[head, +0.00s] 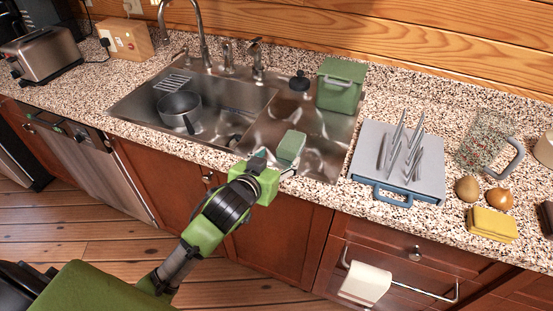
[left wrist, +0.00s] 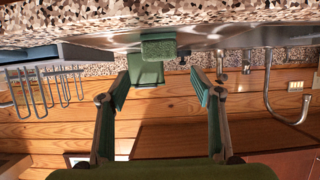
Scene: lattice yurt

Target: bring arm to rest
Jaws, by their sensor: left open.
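My left arm reaches up from the bottom left in the head view. Its gripper (head: 273,166) is at the front edge of the sink (head: 230,100), with nothing between its fingers. In the left wrist view, which is upside down, the two fingers of the gripper (left wrist: 160,85) stand wide apart. A green block like a sponge (head: 291,146) lies just beyond the fingertips, at the right-hand basin. It also shows in the left wrist view (left wrist: 158,49), ahead of the fingers and apart from them. My right gripper is in neither view.
A grey pot (head: 180,108) sits in the left basin. A green bin (head: 341,85) stands at the sink's back right. Right of the sink are a grey rack with upright prongs (head: 372,145), a glass pitcher (head: 485,145) and a yellow sponge (head: 491,224). Open floor lies before the cabinets.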

